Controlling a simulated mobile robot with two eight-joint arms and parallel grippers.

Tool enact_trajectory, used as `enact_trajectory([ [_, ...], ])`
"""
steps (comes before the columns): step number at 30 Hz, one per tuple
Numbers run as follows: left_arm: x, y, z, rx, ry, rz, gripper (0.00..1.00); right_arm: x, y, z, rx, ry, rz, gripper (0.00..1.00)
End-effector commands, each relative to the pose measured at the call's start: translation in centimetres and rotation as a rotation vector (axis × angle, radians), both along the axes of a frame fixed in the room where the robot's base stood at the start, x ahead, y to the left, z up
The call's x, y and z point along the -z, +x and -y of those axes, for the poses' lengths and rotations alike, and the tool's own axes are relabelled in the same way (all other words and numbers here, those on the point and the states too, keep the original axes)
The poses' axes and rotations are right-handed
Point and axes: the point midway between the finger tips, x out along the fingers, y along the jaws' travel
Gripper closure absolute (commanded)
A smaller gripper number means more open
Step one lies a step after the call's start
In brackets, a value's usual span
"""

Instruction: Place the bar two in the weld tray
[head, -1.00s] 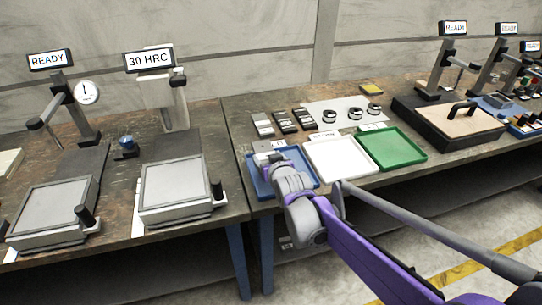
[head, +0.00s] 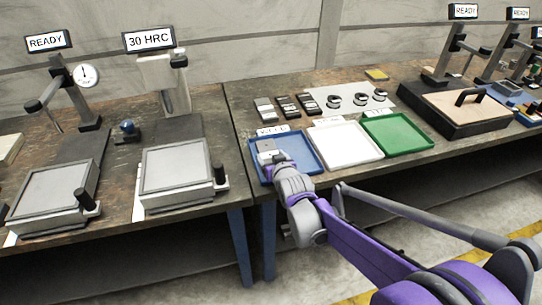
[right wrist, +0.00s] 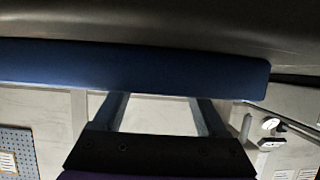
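Several small grey and black bars with pale labels stand in a row on the right bench; the middle one (head: 287,106) may be bar two, but the labels are too small to read. A blue tray (head: 310,153), a white tray (head: 345,147) and a green tray (head: 400,132) lie side by side in front. Their tags are unreadable, so I cannot tell which is the weld tray. My right gripper (head: 268,152) is over the left part of the blue tray. The right wrist view shows its fingers (right wrist: 160,115) apart, tips hidden behind a blue band. My left gripper is out of view.
Grey hooks (head: 357,98) lie on a pale mat behind the trays. A black-framed board (head: 465,104) with a handle stands right of the green tray. A hardness tester (head: 172,166) stands on the left bench, across a narrow gap.

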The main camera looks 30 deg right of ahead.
Motion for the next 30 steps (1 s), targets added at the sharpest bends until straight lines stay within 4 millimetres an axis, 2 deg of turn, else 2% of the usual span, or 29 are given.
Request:
enact_trajectory([
  [1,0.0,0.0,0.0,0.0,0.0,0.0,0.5,0.1,0.0,0.0,0.0,0.0,0.0,0.18],
  [2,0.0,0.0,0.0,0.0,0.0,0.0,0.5,0.1,0.0,0.0,0.0,0.0,0.0,0.13],
  [11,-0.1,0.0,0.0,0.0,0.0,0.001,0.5,-0.2,0.0,0.0,0.0,0.0,0.0,0.13],
  [14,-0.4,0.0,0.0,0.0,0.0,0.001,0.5,-0.6,-0.6,-0.2,0.0,0.0,0.0,0.13],
  [24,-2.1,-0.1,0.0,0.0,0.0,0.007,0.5,-3.3,-6.7,-1.6,0.0,0.001,0.0,0.13],
  [30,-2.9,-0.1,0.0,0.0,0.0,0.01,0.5,-4.4,-9.5,-2.3,0.0,0.001,0.0,0.13],
])
